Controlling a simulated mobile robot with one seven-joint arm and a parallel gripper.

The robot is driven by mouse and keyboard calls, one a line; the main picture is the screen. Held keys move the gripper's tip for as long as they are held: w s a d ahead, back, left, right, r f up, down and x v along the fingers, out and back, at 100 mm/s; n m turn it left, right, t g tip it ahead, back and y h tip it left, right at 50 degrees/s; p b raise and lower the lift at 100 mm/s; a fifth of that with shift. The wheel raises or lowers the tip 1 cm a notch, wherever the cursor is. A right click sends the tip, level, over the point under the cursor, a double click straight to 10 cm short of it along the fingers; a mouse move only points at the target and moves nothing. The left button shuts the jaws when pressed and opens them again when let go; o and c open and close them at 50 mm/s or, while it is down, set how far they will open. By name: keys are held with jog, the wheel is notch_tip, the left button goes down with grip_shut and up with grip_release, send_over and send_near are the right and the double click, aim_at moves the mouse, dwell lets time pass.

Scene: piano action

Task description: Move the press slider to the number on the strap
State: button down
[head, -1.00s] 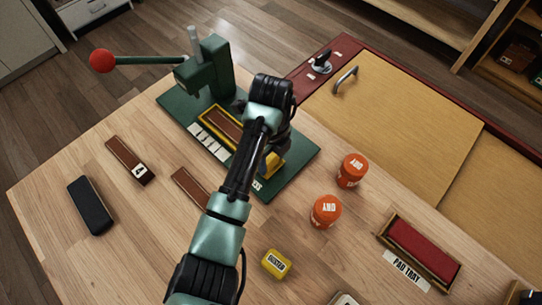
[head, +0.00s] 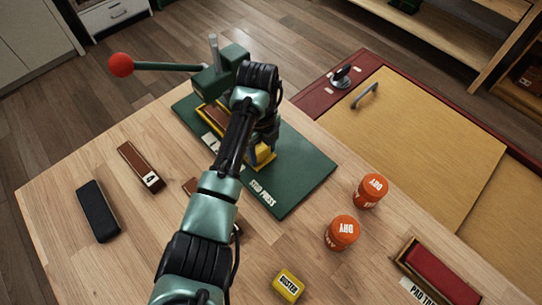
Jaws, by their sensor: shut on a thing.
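The green stud press (head: 300,170) stands at the back of the wooden table. Its yellow slider (head: 265,156) lies on the green base, with a brown strap (head: 213,114) in its channel. My gripper (head: 259,150) is shut on the slider's near right end; the fingertips are mostly hidden by my arm. The white number scale (head: 210,142) beside the slider is mostly covered by my arm, so the slider's reading cannot be seen. A loose brown strap (head: 134,158) lies at left with a white number tag (head: 151,180), too small to read surely.
The press lever has a red knob (head: 121,65). A black case (head: 97,211) lies at left. Two orange tubs (head: 370,191) (head: 342,232), a yellow duster (head: 289,286) and a pad tray (head: 440,270) are at right. The base's right part is clear.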

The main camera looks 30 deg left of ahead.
jog(key=shift+a, duration=0.1)
jog(key=shift+c, duration=0.8)
grip_release()
jog(key=shift+r, duration=0.1)
notch_tip(320, 180, up, 13)
jog(key=p, duration=0.3)
